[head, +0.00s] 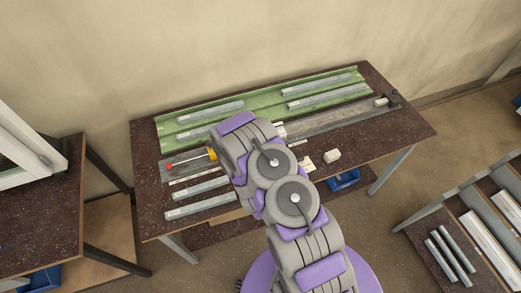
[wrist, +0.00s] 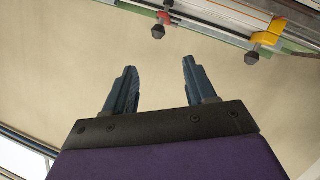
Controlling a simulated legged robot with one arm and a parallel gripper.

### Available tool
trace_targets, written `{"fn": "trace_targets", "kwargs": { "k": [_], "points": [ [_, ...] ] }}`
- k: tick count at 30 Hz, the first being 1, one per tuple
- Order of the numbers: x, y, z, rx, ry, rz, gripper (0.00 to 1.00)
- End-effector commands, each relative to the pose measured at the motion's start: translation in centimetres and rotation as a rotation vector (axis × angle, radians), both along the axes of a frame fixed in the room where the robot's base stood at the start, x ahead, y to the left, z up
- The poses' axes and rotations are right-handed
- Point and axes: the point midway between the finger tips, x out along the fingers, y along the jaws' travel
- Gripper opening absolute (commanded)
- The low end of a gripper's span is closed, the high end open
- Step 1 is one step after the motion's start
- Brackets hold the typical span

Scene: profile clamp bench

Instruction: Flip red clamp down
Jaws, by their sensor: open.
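The red clamp (head: 169,165) is at the left end of the clamp rail on the bench in the head view. In the wrist view the red clamp (wrist: 163,18) shows at the top edge, with a dark knob-like tip. Its full position is hard to tell. A yellow clamp (head: 212,153) sits to its right, and it also shows in the wrist view (wrist: 268,38) at upper right. My gripper (wrist: 159,66) is open and empty, its two dark fingers apart and clear of both clamps. In the head view my arm hides the gripper and the middle of the rail.
The dark speckled bench (head: 400,137) carries a green tray (head: 265,107) with several metal profiles at the back. Loose profiles (head: 200,206) lie at the front left. A small white block (head: 332,156) is right of my arm. A rack (head: 450,215) stands at far right.

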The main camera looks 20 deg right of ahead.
Motion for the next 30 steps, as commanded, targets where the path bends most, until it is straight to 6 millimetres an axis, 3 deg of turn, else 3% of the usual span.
{"fn": "trace_targets", "kwargs": {
  "k": [9,30],
  "points": [
    [-1.6,0.4,0.5,0.000,0.003,0.001,0.56],
    [-1.4,0.3,0.4,0.008,0.008,-0.009,0.56]
  ]
}}
